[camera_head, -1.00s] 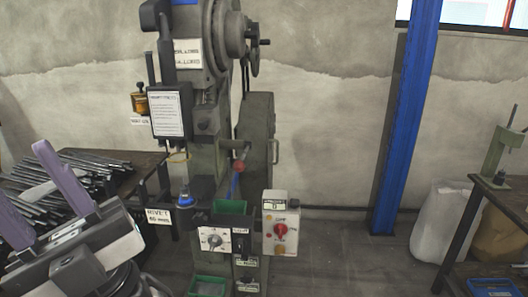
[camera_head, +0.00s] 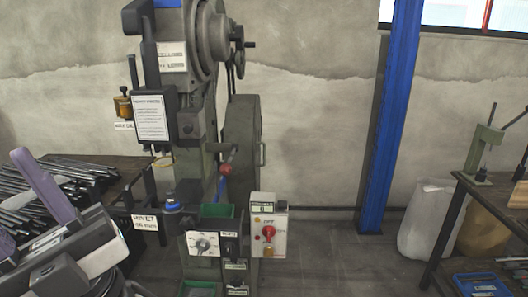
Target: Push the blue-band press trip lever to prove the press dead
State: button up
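A grey-green press (camera_head: 215,125) stands left of centre, with a blue band (camera_head: 168,3) at its top edge. A lever with a red ball (camera_head: 226,170) and a blue shaft (camera_head: 221,187) sticks up at its front, above a green tray (camera_head: 217,211).
A control box with a red switch (camera_head: 268,231) stands right of the lever; a panel with a dial (camera_head: 203,244) is below it. A blue post (camera_head: 391,120) stands to the right. A table with metal bars (camera_head: 120,192) is at left. Floor (camera_head: 335,262) right of the press is clear.

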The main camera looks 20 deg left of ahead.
aim_at(226, 169)
jog(key=j+z, duration=0.15)
jog(key=j, duration=0.3)
jog(key=k+j+z, duration=0.15)
jog(key=j, duration=0.35)
jog(key=k+j+z, duration=0.15)
jog(key=j, duration=0.3)
jog(key=j+z, duration=0.15)
jog(key=j, duration=0.3)
jog(key=i+j, duration=0.3)
jog(key=i, duration=0.05)
